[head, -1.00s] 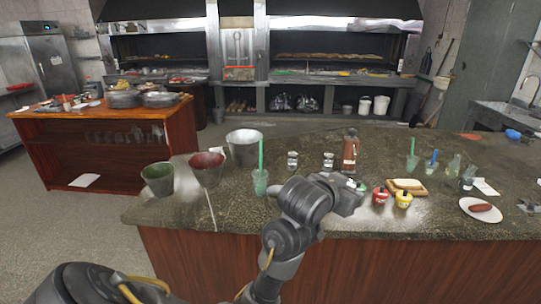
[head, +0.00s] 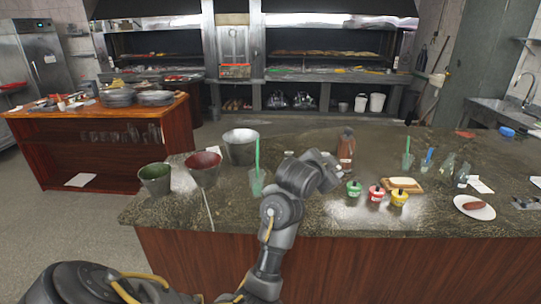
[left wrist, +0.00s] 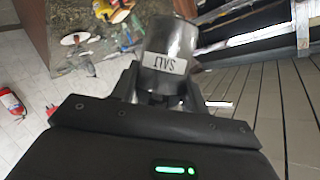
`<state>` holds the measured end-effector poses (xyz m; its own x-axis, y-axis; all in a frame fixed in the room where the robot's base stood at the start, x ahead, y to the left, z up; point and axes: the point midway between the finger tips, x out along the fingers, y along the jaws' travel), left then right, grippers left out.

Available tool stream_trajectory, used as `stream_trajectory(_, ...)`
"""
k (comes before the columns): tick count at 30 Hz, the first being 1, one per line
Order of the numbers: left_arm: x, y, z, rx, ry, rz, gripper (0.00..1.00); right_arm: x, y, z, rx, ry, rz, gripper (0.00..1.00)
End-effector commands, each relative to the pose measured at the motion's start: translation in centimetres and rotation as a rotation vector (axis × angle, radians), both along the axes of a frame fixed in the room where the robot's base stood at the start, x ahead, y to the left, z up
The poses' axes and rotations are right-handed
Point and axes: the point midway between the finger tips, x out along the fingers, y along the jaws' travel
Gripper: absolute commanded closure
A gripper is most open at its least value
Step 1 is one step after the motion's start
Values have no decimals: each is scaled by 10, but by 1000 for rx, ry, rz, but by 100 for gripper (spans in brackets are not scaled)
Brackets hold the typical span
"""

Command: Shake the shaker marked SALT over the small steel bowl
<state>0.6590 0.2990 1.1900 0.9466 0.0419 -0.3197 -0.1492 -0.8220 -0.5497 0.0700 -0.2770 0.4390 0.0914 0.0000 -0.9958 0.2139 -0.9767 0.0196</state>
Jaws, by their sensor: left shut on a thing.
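My left gripper (left wrist: 165,85) is shut on the shaker marked SALT (left wrist: 172,42). In the left wrist view the shaker is grey with a white label whose letters appear upside down. In the head view my left gripper (head: 334,168) is above the middle of the stone counter, partly behind its own wrist, and the shaker in it cannot be made out. A large steel pail (head: 241,148) stands left of the arm. I cannot make out a small steel bowl for certain. My right gripper is in neither view.
Green (head: 354,189), red (head: 376,194) and yellow (head: 400,198) pots stand right of the arm, near a bread board (head: 416,187). A brown bottle (head: 346,147) stands behind the gripper. A glass with a green straw (head: 257,182) is close to the arm's left.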

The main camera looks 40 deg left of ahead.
Motion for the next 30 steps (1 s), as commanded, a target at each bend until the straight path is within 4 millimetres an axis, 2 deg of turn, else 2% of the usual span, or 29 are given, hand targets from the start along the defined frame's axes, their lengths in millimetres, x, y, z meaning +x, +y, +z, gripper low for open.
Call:
stream_trajectory(8,19,32,-2,321,-57,-8,72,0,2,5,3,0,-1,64)
stream_trajectory(13,31,62,-7,615,-108,2,72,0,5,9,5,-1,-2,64)
stream_trajectory(17,41,103,-15,983,-147,41,72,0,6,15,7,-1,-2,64)
stream_trajectory(21,44,162,-30,1343,-113,149,72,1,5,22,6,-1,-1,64)
stream_trajectory(25,37,206,-45,1521,-12,266,72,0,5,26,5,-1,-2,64)
stream_trajectory(30,27,235,-56,1610,88,361,72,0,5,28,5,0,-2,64)
